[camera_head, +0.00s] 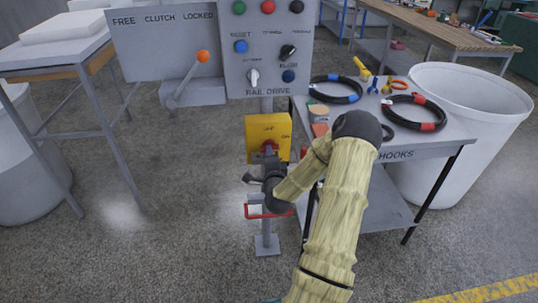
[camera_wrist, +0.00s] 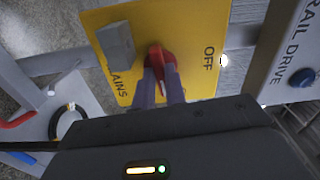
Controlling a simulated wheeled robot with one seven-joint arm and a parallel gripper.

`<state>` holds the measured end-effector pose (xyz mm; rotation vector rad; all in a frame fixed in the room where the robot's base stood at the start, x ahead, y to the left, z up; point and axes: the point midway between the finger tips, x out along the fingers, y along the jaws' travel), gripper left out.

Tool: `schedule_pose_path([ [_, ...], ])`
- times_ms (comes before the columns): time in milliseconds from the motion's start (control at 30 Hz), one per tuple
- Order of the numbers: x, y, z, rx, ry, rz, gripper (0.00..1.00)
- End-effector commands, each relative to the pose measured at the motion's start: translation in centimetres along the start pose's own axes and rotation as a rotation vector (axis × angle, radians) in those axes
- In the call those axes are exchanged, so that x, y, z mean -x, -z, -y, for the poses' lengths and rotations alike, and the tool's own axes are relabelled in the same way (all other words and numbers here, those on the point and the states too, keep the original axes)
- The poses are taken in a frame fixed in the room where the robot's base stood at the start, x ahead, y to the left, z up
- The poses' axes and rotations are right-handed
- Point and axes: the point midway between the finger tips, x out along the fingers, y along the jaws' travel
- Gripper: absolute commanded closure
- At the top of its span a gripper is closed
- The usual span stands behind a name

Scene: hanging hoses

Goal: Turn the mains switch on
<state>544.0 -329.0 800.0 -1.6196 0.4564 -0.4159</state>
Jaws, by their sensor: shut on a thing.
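The mains switch is a yellow box (camera_head: 256,127) on a post below the rail drive panel. OFF is printed at its top and ON at its right. Its red handle (camera_head: 269,148) is partly hidden by my gripper (camera_head: 270,158). In the wrist view, the yellow plate (camera_wrist: 193,25) appears turned sideways, with OFF at the right. The two fingers of my gripper (camera_wrist: 160,80) are shut on the red handle (camera_wrist: 157,56). The handle's exact angle is hard to tell behind the fingers.
The grey rail drive panel (camera_head: 267,77) stands above the switch, with a lever with an orange knob (camera_head: 203,56) to its left. A red bar (camera_head: 260,213) sits low on the post. A hooks table (camera_head: 452,133) with hoses stands to the right, beside a white bin (camera_head: 478,95).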

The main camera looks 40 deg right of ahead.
Motion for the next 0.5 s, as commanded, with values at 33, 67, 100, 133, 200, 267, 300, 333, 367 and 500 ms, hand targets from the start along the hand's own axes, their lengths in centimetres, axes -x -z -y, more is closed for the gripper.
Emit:
schedule_pose_path([
  [33, 0.01, 0.13, -0.01, -0.026, -0.001, -0.003, 1.00],
  [67, 0.01, 0.13, -0.02, -0.039, -0.001, -0.003, 1.00],
  [100, 0.01, 0.14, -0.04, -0.056, -0.001, -0.003, 1.00],
  [133, 0.01, 0.15, -0.05, -0.066, -0.002, -0.003, 1.00],
  [200, 0.02, 0.16, -0.07, -0.086, -0.002, -0.003, 1.00],
  [267, 0.02, 0.16, -0.08, -0.098, -0.002, -0.003, 1.00],
  [300, 0.02, 0.16, -0.08, -0.103, -0.002, -0.003, 1.00],
  [333, 0.02, 0.16, -0.08, -0.106, -0.002, -0.003, 1.00],
  [367, 0.02, 0.15, -0.09, -0.108, -0.003, -0.003, 1.00],
  [500, 0.03, 0.15, -0.10, -0.112, -0.003, -0.003, 1.00],
])
